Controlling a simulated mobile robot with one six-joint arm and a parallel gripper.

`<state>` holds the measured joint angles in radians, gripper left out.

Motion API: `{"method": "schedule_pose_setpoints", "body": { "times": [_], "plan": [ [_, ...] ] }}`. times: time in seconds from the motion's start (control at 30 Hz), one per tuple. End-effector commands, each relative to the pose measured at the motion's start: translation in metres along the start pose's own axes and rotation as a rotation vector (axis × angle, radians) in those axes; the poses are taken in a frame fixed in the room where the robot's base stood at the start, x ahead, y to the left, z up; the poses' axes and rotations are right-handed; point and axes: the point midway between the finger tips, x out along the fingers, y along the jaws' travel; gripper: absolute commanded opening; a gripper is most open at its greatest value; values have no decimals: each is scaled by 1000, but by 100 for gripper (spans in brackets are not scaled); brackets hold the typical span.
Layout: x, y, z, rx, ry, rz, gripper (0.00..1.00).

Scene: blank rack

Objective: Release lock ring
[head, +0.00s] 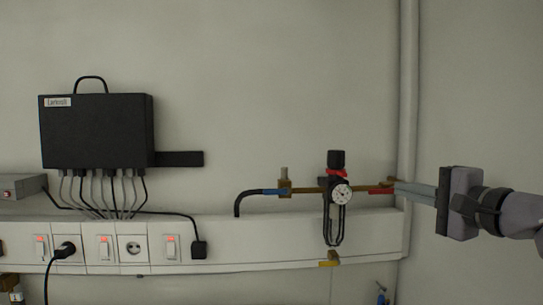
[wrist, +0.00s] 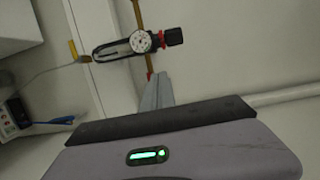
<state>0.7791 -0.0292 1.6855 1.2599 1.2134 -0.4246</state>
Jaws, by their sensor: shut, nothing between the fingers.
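The air regulator has a black knob (head: 336,159) on top and a red lock ring (head: 337,172) just under it. A round white gauge (head: 342,194) faces out below the ring. In the wrist view the regulator lies sideways, with the red lock ring (wrist: 161,39) between the gauge (wrist: 141,41) and the black knob (wrist: 174,37). My gripper (head: 398,187) comes in from the right, shut and empty, its tips near the red right end of the brass pipe, apart from the ring. The fingers (wrist: 154,88) also show below the regulator in the wrist view. Contact with the pipe cannot be told.
A brass pipe (head: 305,191) runs through the regulator, with a small brass valve (head: 285,186) on its left. A vertical grey pipe (head: 408,100) stands behind my gripper. A black box (head: 96,131) with cables and a switch trunking (head: 215,236) fill the left. The wall above the regulator is clear.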

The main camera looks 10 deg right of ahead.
Motion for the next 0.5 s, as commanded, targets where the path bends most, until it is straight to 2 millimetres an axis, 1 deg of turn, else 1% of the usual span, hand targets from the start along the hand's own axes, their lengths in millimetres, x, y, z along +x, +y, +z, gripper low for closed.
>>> {"method": "schedule_pose_setpoints", "body": {
  "times": [0.03, 0.1, 0.37, 0.43, 0.5],
  "plan": [
    [-2, -8, -6, 4, 9, -14, 0],
    [-2, -12, -10, 5, 14, -25, 0],
    [-2, -10, -10, 5, 13, -25, 0],
    [0, -10, -10, 6, 12, -25, 0],
    [8, -11, -9, 7, 10, -25, 0]
  ]
}}
